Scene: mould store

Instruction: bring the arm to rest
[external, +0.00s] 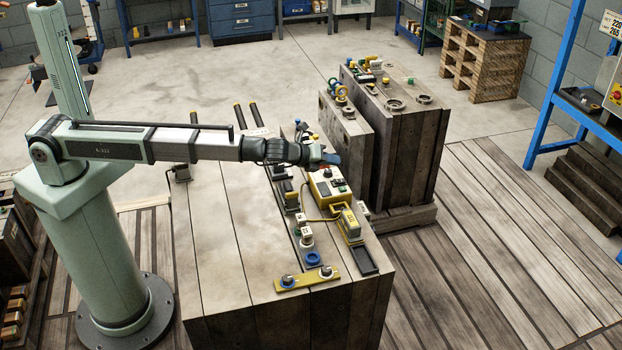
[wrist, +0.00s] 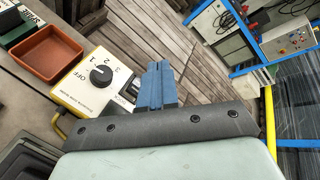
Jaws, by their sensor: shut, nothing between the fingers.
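My gripper (external: 330,158) shows at the end of my outstretched arm in the external view, above the right part of the wooden block's top. In the wrist view its blue fingers (wrist: 158,84) are together with nothing between them. A cream control box with a black rotary knob (wrist: 100,75) lies just left of the fingers there. The same control box (external: 326,185) shows in the external view just below and in front of my gripper. The exact gap between fingers and box cannot be told.
The big wooden block (external: 225,235) carries a yellow device (external: 349,222), a yellow bar (external: 307,279) and a blue ring (external: 312,258). A reddish-brown tray (wrist: 47,52) sits beside the box. Darker mould blocks (external: 395,135) stand behind right. The plank floor at right (external: 500,220) is clear.

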